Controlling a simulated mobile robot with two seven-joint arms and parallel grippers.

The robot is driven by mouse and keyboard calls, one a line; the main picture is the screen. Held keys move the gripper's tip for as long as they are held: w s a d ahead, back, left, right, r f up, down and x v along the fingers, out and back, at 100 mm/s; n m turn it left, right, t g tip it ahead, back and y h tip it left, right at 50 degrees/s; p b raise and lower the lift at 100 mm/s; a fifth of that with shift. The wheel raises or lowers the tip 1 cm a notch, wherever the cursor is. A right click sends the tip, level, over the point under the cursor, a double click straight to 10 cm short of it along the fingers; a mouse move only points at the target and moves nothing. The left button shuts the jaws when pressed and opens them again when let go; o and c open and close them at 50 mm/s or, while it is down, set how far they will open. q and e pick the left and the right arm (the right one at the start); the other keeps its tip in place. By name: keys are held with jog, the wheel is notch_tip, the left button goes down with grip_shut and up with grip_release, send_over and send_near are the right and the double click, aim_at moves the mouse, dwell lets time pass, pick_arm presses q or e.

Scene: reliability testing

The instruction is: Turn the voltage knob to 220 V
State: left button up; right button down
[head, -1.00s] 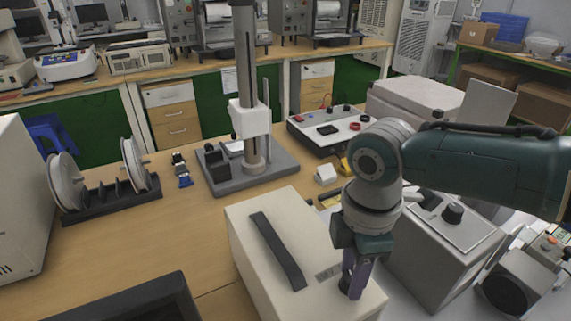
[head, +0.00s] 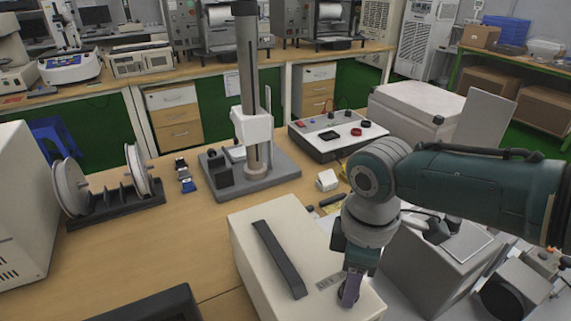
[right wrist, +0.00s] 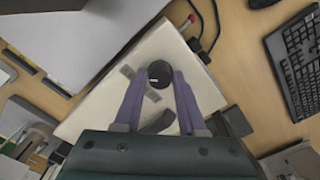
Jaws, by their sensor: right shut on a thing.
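The cream box (head: 258,270) with a dark strap handle (head: 279,258) stands at the front of the bench in the head view. The round black knob (right wrist: 160,73) is on its top, beside small grey labels (right wrist: 127,71). A light pointer mark shows on the knob, but the voltage markings are too small to read. My right gripper (head: 350,290) points down onto the box. In the right wrist view its purple fingers (right wrist: 159,80) are on both sides of the knob, shut on it. My left gripper is not in view.
A grey box (head: 435,270) stands close to the right of the cream box. A stand with a column (head: 252,90) and a white instrument panel (head: 338,132) are behind. A rack with spools (head: 115,205) is at left. Bare bench lies left of the box.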

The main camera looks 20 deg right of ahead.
jog(key=shift+c, duration=2.4)
grip_release()
jog(key=shift+r, duration=0.1)
jog(key=shift+r, duration=0.35)
notch_tip(320, 180, up, 9)
jog(key=p, duration=0.2)
jog(key=shift+p, duration=0.35)
